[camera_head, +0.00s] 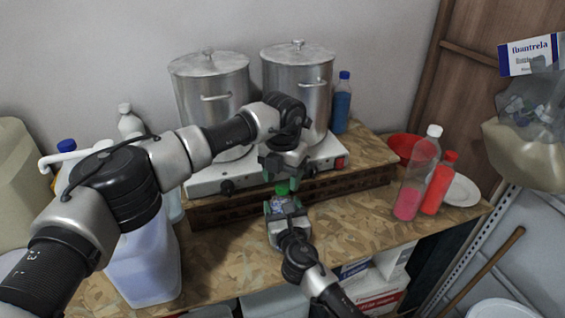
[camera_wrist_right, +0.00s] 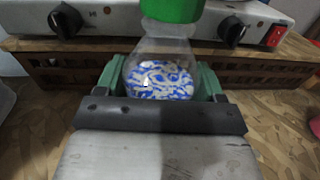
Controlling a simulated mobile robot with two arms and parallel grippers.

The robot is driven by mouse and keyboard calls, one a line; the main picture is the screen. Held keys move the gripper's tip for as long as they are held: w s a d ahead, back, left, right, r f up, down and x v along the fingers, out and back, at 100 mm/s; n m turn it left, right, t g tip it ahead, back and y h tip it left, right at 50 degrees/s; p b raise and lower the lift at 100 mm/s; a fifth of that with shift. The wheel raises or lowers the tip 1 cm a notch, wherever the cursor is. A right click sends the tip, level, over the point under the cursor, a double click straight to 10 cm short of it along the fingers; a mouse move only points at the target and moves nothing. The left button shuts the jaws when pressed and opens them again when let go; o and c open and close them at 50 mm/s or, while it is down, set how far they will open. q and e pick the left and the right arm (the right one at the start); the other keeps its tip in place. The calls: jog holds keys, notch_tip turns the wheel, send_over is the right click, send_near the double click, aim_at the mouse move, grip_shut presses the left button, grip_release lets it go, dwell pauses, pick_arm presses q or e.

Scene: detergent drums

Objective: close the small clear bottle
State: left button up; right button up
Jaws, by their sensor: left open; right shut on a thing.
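The small clear bottle (camera_head: 281,203) has a blue-and-white pattern showing low in its body; it also shows in the right wrist view (camera_wrist_right: 160,80). A green cap (camera_head: 282,188) is at its top, and it shows at the upper edge of the right wrist view (camera_wrist_right: 172,8). I cannot tell how tightly the cap sits. My right gripper (camera_head: 284,211) is shut on the bottle's body and holds it upright, just in front of the wooden riser. My left gripper (camera_head: 284,168) is open, pointing down just above the cap, apart from it. Its fingertips are partly hidden.
Two steel pots (camera_head: 211,88) stand on a white burner (camera_head: 210,180) on the riser behind. A large jug (camera_head: 145,262) stands at left below my left arm. A clear bottle with pink contents (camera_head: 411,190) and a red bottle (camera_head: 439,184) stand at right. The board between is mostly clear.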

pick_arm(q)
jog(key=shift+f, duration=0.9)
jog(key=c, duration=1)
jog(key=o, duration=1.1)
notch_tip(320, 180, up, 12)
